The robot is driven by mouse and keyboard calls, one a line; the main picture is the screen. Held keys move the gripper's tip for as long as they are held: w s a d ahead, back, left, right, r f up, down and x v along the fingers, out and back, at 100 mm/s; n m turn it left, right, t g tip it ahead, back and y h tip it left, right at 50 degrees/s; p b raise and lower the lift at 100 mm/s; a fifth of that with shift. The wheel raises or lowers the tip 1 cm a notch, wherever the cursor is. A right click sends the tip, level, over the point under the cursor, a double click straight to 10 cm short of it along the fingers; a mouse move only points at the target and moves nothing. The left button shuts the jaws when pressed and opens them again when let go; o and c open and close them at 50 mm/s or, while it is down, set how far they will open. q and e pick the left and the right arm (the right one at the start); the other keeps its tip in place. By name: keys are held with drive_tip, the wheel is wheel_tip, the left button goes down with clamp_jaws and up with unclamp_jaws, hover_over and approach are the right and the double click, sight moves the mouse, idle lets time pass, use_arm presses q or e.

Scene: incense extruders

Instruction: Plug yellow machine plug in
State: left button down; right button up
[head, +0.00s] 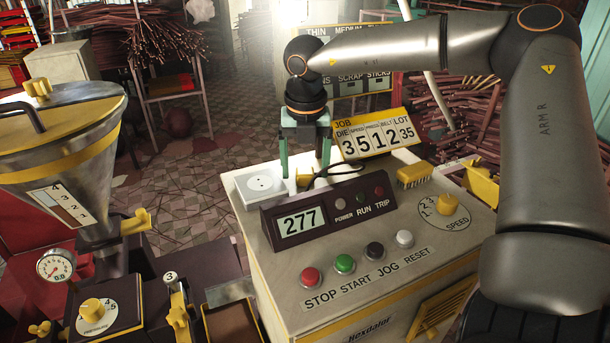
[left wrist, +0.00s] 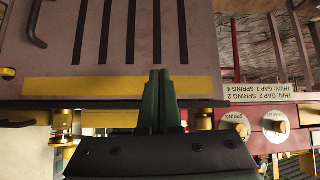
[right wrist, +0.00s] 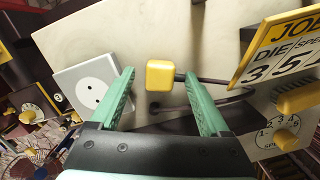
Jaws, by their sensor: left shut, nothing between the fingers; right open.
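The yellow plug (head: 303,177) sits on the pale top of the control cabinet, with a dark cord running from its side. The white socket (head: 260,184) with two holes lies just left of it and is empty. My right gripper (head: 305,168) points down over the plug, open, with a green finger on either side. In the right wrist view the plug (right wrist: 160,75) shows between the spread fingertips (right wrist: 161,74), with a gap on both sides; the socket (right wrist: 88,90) is beside the left finger. My left gripper (left wrist: 160,74) is shut and empty in the left wrist view, before a dark slotted panel.
A display box (head: 325,210) reading 277 stands in front of the plug. The job board (head: 374,134) and a yellow brush (head: 414,176) are to the right. A hopper machine (head: 62,160) stands at left.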

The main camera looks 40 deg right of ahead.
sight(305, 169)
clamp_jaws()
idle(0.5)
drive_tip(key=shift+r, duration=0.55)
wheel_tip(305, 169, up, 2)
drive_tip(key=shift+r, duration=0.15)
drive_tip(key=s+a+r+b, duration=0.2)
drive_tip(key=s+a+r, duration=0.7)
drive_tip(key=a, duration=0.1)
drive_tip(key=shift+s+a+r+b, duration=0.25)
drive_tip(key=shift+r+b, duration=0.1)
